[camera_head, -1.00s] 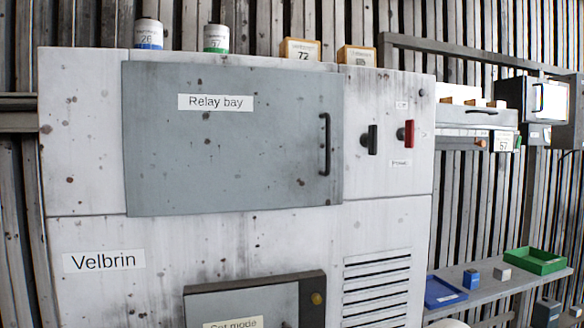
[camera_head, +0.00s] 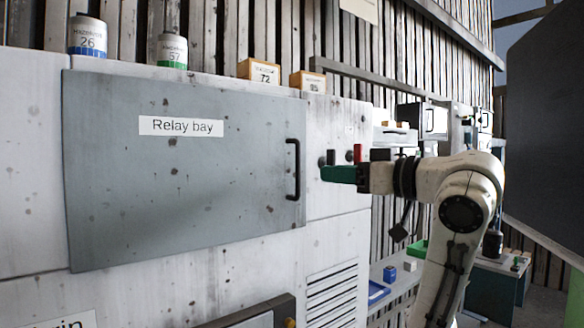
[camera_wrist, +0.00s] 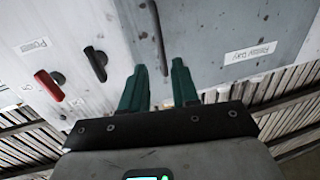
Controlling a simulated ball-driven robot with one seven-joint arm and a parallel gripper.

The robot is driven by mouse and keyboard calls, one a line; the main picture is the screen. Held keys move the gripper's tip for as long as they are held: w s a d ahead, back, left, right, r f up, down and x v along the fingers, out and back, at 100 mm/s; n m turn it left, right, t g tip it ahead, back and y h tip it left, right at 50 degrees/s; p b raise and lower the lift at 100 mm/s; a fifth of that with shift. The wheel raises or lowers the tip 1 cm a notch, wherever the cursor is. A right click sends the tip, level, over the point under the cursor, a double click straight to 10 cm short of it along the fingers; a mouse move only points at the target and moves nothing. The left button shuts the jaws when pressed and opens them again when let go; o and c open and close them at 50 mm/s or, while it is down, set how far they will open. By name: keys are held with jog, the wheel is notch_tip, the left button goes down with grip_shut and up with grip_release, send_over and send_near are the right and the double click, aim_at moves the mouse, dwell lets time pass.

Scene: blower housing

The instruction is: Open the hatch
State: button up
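The hatch is a grey door (camera_head: 190,210) labelled "Relay bay" on the front of a white cabinet, and it looks closed. Its black upright bar handle (camera_head: 292,170) is near the door's right edge. My gripper (camera_head: 325,174) has green fingers and is to the right of the handle, apart from it in the head view. In the wrist view, the green fingers (camera_wrist: 158,80) are spread with nothing between them. The handle (camera_wrist: 159,35) lies beyond the fingertips there, in line with the gap, and the door (camera_wrist: 210,60) fills the upper right.
A black switch (camera_wrist: 95,60) and a red switch (camera_wrist: 48,85) are on the cabinet panel beside the door. Cans (camera_head: 88,38) and orange-edged boxes (camera_head: 259,72) stand on top of the cabinet. A shelf with a blue tray (camera_head: 377,292) is at the right.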

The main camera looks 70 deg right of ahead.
aim_at(300, 171)
jog(key=p+x, duration=0.3)
jog(key=x, duration=0.7)
jog(key=shift+f+p, duration=0.1)
jog(key=shift+p, duration=0.25)
jog(key=shift+c, duration=0.3)
grip_shut()
